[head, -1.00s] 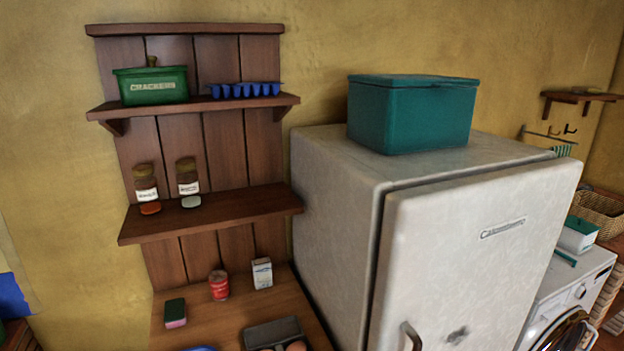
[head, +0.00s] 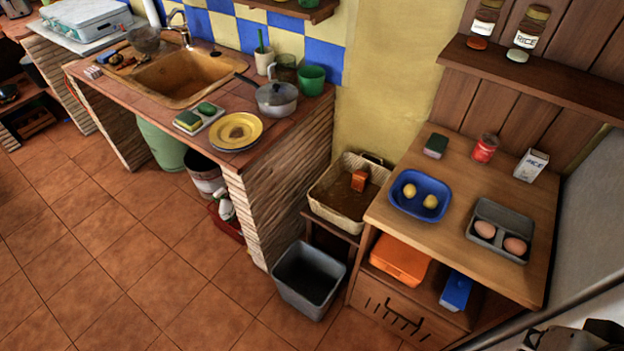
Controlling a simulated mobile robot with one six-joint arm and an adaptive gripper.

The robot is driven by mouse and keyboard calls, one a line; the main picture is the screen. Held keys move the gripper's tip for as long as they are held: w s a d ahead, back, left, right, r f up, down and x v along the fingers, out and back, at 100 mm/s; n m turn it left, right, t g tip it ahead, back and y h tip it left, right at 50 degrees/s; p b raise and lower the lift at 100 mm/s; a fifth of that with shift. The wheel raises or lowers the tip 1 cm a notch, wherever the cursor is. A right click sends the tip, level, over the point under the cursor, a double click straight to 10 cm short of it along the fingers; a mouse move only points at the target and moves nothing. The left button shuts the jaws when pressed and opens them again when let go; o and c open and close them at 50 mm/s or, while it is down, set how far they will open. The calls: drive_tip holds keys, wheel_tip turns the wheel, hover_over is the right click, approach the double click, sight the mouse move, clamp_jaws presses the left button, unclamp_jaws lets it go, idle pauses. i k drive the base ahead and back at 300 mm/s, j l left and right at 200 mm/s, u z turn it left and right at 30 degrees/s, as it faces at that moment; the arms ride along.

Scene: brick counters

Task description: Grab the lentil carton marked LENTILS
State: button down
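No carton in view bears a readable LENTILS mark. A small orange carton (head: 359,180) sits in the cream basket (head: 330,213) left of the wooden cabinet; its print is too small to read. A white carton (head: 531,166) stands at the back right of the cabinet top and appears to read RICE. Part of my gripper (head: 590,335) shows dark and cut off at the bottom right corner, well apart from both cartons. Its fingertips are not clear, so I cannot tell whether it is open.
The cabinet top (head: 440,238) holds a blue bowl (head: 406,205) with lemons, an egg tray (head: 514,216), a red can (head: 485,148) and a sponge (head: 436,146). A grey bin (head: 308,283) stands on the floor below the basket.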

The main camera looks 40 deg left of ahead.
sight(360, 178)
drive_tip(key=u, duration=1.05)
drive_tip(key=i+j+z, duration=0.35)
drive_tip(key=j, duration=0.3)
drive_tip(key=i+j+z, duration=0.15)
drive_tip(key=j, duration=0.25)
drive_tip(key=i+j+z, duration=0.15)
drive_tip(key=j, duration=0.2)
drive_tip(key=i+j+z, duration=0.2)
drive_tip(key=j, duration=0.2)
drive_tip(key=j+z, duration=0.15)
drive_tip(key=j, duration=0.25)
